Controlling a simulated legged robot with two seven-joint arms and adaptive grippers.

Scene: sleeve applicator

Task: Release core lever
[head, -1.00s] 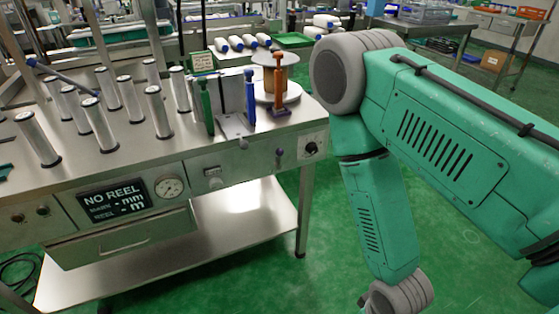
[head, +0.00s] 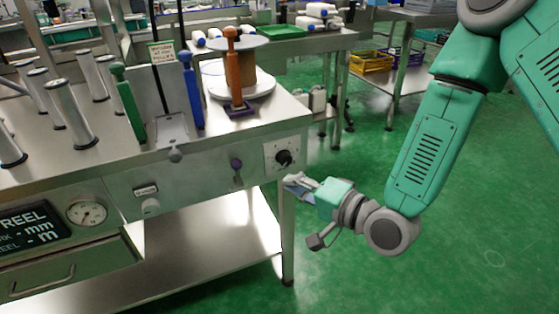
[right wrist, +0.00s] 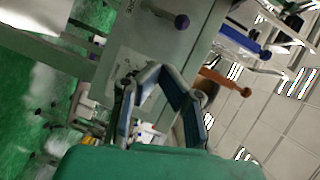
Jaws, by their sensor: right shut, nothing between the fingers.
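Three upright levers stand at the right end of the steel machine top: a green lever (head: 127,102), a blue lever (head: 191,90) and an orange lever (head: 233,68). No readable label shows which is the core lever. The orange one stands in front of a brown reel core (head: 254,66) on a pale disc. My right gripper (head: 294,183) is shut and empty, below and right of the levers, near the panel's right corner. In the right wrist view, my gripper (right wrist: 158,75) points at the panel, with the blue lever (right wrist: 236,40) and orange lever (right wrist: 226,82) beyond it. My left gripper is out of view.
A black dial (head: 284,157) and a purple knob (head: 236,164) sit on the front panel near my right gripper. Steel posts (head: 70,115) stand left of the levers. Open green floor (head: 350,260) lies right of the machine.

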